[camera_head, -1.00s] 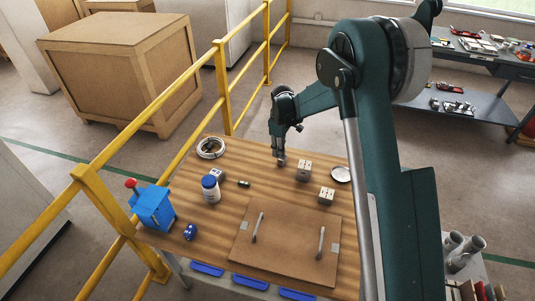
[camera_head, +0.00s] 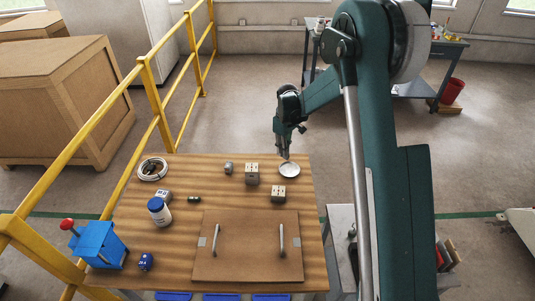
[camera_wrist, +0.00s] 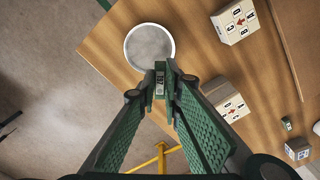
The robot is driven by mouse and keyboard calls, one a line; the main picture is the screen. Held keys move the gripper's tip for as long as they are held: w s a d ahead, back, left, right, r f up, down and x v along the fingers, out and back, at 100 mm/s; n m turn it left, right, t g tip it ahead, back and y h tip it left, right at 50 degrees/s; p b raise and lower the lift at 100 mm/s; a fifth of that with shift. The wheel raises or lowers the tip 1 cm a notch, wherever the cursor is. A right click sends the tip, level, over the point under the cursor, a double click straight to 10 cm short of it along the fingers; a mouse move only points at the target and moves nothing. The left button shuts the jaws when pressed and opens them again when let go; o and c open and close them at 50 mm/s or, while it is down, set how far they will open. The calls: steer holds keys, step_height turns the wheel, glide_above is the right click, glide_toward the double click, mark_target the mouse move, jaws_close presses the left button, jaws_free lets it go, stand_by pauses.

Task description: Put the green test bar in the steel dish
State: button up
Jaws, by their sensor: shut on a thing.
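My gripper (camera_head: 285,156) is shut on a small narrow thing (camera_wrist: 160,82) with a pale, marked face, held between the green fingertips. I take it for the green test bar; its sides are mostly hidden by the fingers. The shallow round steel dish (camera_head: 289,170) sits near the table's far right corner and looks empty. In the wrist view the dish (camera_wrist: 149,45) lies just beyond the fingertips, which overlap its rim in the picture. My gripper appears above the table by the dish; its height is unclear.
Socket-like blocks (camera_head: 252,173) (camera_head: 278,194) stand near the dish. A small grey piece (camera_head: 228,168) stands left of them. A small green cylinder (camera_head: 193,198) lies farther left. A board with handles (camera_head: 248,246) covers the front. A yellow railing (camera_head: 150,80) runs along the left.

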mark_target(290, 171)
steer(key=shift+d+m, duration=0.4)
steer(key=shift+d, duration=1.25)
steer(key=shift+f, duration=0.15)
steer(key=shift+f+b, duration=1.65)
steer(key=shift+f, duration=3.1)
steer(key=o, duration=0.8)
steer(key=shift+r+p, duration=1.1)
steer(key=shift+r, duration=2.4)
